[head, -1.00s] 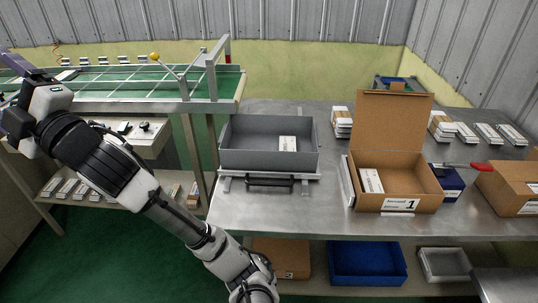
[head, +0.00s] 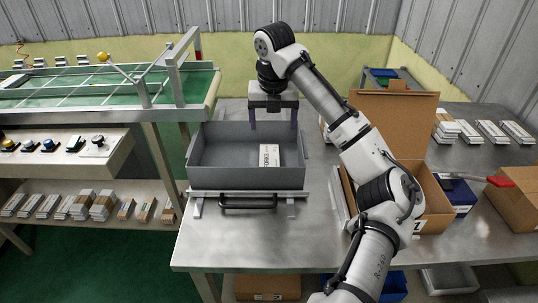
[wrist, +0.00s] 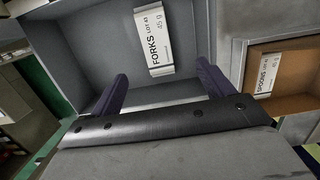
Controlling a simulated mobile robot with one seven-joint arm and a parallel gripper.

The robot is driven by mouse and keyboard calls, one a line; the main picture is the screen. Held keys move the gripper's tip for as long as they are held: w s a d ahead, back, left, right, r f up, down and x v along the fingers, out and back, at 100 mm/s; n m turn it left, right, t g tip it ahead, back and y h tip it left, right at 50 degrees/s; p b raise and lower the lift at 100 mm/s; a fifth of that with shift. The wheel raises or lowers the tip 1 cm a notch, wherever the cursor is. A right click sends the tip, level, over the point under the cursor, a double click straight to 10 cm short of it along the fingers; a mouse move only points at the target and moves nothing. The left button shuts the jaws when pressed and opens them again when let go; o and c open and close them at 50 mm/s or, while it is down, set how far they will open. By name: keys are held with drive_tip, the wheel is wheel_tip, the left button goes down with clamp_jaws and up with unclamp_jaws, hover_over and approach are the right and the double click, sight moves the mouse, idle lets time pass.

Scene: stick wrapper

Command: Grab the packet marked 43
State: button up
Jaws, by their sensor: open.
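A white packet (head: 269,155) lies in the grey tray (head: 218,180), right of its middle. In the wrist view the packet (wrist: 154,45) reads FORKS, with a small lot number that looks like 43 but is hard to read. My gripper (head: 273,124) is open and empty, pointing down over the back part of the tray, above and apart from the packet. In the wrist view the fingers (wrist: 162,76) are spread, with the packet between and beyond their tips. A second packet (wrist: 268,74), marked SPOONS, lies in the cardboard box (wrist: 290,48).
My arm hides much of the cardboard box (head: 437,211) right of the tray. A red-handled tool (head: 497,181) and a blue box (head: 457,195) are beside it. White packet stacks (head: 446,129) stand at back right. A conveyor (head: 100,90) is at left.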

hover_over(269, 158)
drive_tip(key=s, duration=0.1)
drive_tip(key=f, duration=0.4)
drive_tip(key=d+f, duration=0.1)
drive_tip(key=f, duration=0.2)
drive_tip(key=shift+f+p, duration=0.1)
drive_tip(key=shift+p, duration=0.3)
drive_tip(key=shift+w+a+f+p, duration=0.15)
drive_tip(key=shift+f+p, duration=0.1)
drive_tip(key=shift+f, duration=0.7)
drive_tip(key=shift+w+a+f+p, duration=0.15)
drive_tip(key=shift+f+p, duration=0.05)
drive_tip(key=shift+f, duration=0.8)
drive_tip(key=shift+w+a+f+p, duration=0.15)
drive_tip(key=shift+f+p, duration=0.1)
drive_tip(key=shift+f, duration=0.7)
drive_tip(key=c, duration=1.1)
drive_tip(key=shift+r, duration=0.1)
